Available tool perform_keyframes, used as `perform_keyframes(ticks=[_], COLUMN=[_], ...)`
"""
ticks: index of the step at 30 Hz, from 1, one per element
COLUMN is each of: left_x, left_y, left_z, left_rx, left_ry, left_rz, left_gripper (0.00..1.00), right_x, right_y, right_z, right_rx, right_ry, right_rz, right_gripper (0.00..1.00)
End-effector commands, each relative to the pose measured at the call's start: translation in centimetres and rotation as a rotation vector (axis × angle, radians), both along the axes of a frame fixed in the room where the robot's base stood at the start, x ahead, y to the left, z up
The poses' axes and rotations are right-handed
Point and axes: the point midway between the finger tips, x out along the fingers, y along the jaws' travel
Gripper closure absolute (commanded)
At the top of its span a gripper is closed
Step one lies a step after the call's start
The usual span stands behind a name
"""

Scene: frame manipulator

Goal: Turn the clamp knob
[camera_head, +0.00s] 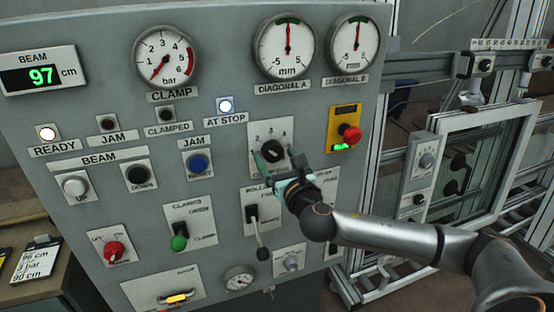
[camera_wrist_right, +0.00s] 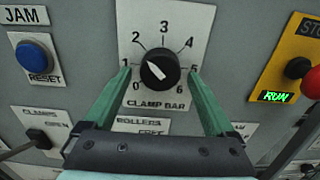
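The clamp knob (camera_wrist_right: 160,72) is a round black dial with a white pointer line, on a white plate marked 0 to 6 and "CLAMP BAR". Its line points up-left, about between 1 and 2. In the head view the knob (camera_head: 271,151) sits right of the panel's middle. My right gripper (camera_wrist_right: 161,74) is open, with one green finger on each side of the knob and a visible gap on both sides. It also shows in the head view (camera_head: 277,160). The clamp gauge (camera_head: 165,56) has its needle near 0. My left gripper is not in view.
The blue reset button (camera_head: 197,163) is left of the knob. A red stop button (camera_head: 350,135) on a yellow box is to the right. A roller lever (camera_head: 259,235) hangs below, near my right gripper. A metal frame (camera_head: 470,160) stands right of the panel.

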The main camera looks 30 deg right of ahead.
Motion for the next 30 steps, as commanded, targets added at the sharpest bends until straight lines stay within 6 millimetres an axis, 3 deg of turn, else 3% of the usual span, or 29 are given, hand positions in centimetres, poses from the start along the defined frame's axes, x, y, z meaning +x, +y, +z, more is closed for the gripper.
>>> perform_keyframes(ticks=[11,27,30], left_x=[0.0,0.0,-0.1], left_y=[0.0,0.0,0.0], left_z=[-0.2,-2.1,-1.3], left_rx=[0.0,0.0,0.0], left_ry=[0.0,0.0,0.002], left_rz=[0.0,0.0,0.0], left_gripper=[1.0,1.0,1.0], right_x=[-0.6,-9.9,-11.1], right_y=[0.1,2.4,2.7], right_z=[-0.1,-0.2,0.1], right_rx=[-0.001,-0.001,-0.002], right_ry=[0.0,0.002,0.005], right_rz=[0.0,0.003,0.001], right_gripper=[0.08,0.08,0.08])
